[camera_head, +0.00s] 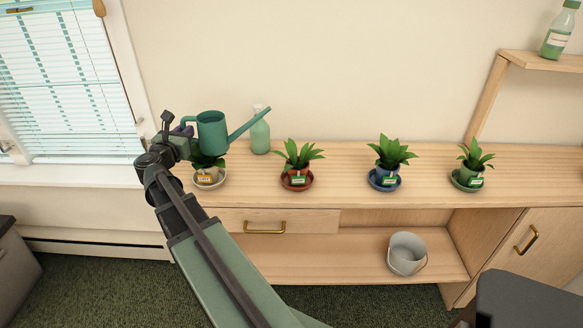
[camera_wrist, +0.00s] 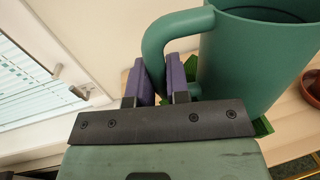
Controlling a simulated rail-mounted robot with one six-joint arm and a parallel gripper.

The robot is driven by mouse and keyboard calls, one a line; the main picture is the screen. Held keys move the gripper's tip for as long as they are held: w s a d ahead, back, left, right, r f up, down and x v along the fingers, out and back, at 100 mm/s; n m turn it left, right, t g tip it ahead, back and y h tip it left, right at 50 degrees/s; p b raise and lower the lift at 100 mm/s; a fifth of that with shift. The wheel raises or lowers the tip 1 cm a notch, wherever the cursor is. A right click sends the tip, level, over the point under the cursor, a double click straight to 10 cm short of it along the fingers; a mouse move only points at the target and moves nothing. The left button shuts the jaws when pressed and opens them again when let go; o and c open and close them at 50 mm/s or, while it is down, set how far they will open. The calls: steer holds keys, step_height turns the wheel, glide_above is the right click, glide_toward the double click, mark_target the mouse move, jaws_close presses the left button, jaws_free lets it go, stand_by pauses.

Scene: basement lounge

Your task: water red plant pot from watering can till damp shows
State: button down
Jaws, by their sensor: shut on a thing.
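A green watering can (camera_head: 212,133) is held up near the left end of the wooden counter, its long spout pointing right and upward. My gripper (camera_head: 185,130) is shut on the can's handle; in the wrist view the purple finger pads (camera_wrist: 160,80) close on the handle (camera_wrist: 165,40) and the can body (camera_wrist: 252,60) is beside them. The red plant pot (camera_head: 297,178), in a red saucer, stands on the counter right of the can, apart from the spout. Its soil is mostly hidden by leaves, so I cannot tell whether it is damp.
A plant in a whitish pot (camera_head: 209,178) stands below the can. A blue pot (camera_head: 386,177) and a green pot (camera_head: 468,178) stand farther right. A green bottle (camera_head: 260,134) stands behind the spout. A grey bucket (camera_head: 407,254) is on the lower shelf.

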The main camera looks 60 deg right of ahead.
mark_target(183, 119)
steer(key=shift+f+p, duration=0.35)
steer(key=shift+p, duration=0.05)
steer(key=shift+s+d+r, duration=0.2)
steer(key=shift+s, duration=0.1)
step_height(183, 119, up, 5)
steer(key=p, duration=0.5)
steer(key=shift+r+p, duration=0.15)
steer(key=shift+p, duration=0.15)
steer(key=shift+f, duration=0.2)
